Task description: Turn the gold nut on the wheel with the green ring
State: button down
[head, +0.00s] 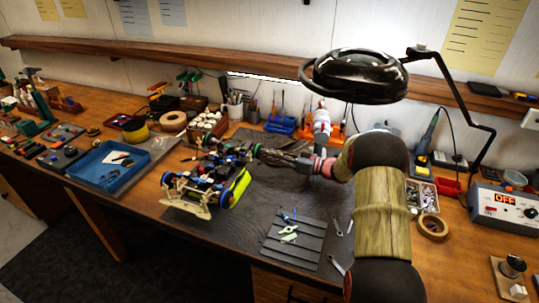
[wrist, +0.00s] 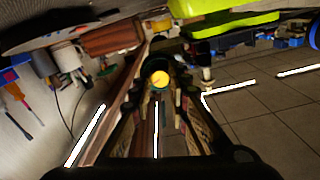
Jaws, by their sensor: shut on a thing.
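The racecar (head: 205,180) stands on the dark mat of the workbench, with a yellow-green panel on its near right side. In the head view my gripper (head: 262,154) reaches in from the right, its tips at the car's far right corner. In the wrist view a round gold nut (wrist: 160,79) shows between the ends of my gripper's fingers (wrist: 160,88). My gripper is shut on this nut. A dark wheel (wrist: 172,55) shows behind the nut, mostly hidden by the fingers.
A grooved grey tray (head: 290,245) with small parts lies in front, with wrenches beside it. A blue bin (head: 105,165) stands to the left. A black lamp (head: 355,75) hangs above my arm. A power station (head: 505,207) stands at the right.

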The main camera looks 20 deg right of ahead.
jog(key=c, duration=1.7)
grip_release()
jog(key=v, duration=1.2)
